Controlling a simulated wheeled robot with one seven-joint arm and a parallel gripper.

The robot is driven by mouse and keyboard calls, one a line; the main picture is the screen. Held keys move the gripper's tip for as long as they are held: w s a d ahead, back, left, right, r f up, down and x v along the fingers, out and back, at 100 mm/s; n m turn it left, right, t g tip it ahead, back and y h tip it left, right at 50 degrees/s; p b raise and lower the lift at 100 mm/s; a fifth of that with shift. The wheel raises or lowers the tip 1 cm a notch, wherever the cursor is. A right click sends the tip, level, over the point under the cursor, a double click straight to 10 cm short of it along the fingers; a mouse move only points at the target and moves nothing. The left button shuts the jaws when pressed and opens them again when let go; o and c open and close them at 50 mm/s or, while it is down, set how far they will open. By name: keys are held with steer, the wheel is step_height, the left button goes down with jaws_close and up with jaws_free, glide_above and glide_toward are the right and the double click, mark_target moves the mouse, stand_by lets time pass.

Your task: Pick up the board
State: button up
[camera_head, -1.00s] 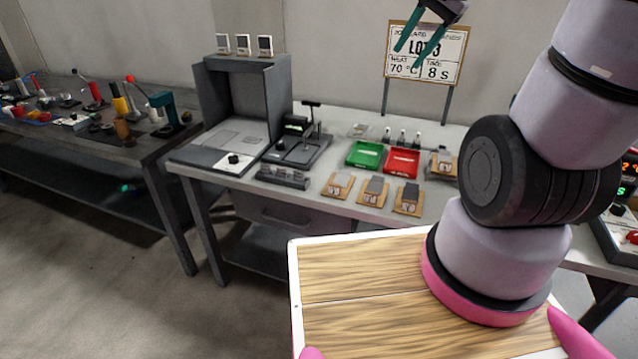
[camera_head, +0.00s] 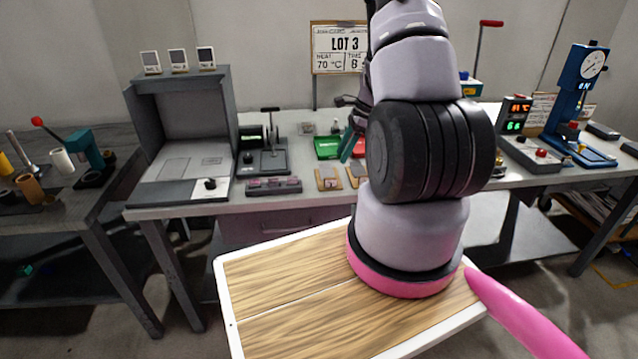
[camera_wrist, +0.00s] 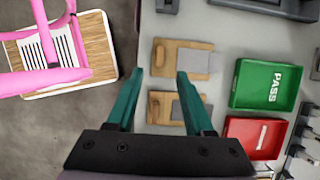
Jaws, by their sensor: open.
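Small wooden boards, each with a grey piece on it, lie on the grey bench. In the wrist view one board (camera_wrist: 163,53) lies farther up and a second board (camera_wrist: 160,106) lies lower, partly behind my right finger. In the head view the left board (camera_head: 328,180) shows in front of the green tray, with another board (camera_head: 353,174) beside it, partly covered by my arm. My gripper (camera_wrist: 157,76) is open and empty, its teal fingers pointing down above the boards. In the head view my gripper (camera_head: 350,142) is mostly hidden by my arm.
A green PASS tray (camera_wrist: 252,93) and a red tray (camera_wrist: 240,128) sit right of the boards in the wrist view. A black press (camera_head: 268,157) and a grey booth (camera_head: 180,130) stand left on the bench. A blue press (camera_head: 578,105) stands right.

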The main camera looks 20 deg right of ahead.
mark_target(330, 178)
steer(key=x, duration=1.1)
steer(key=shift+a+r, duration=0.1)
jaws_close()
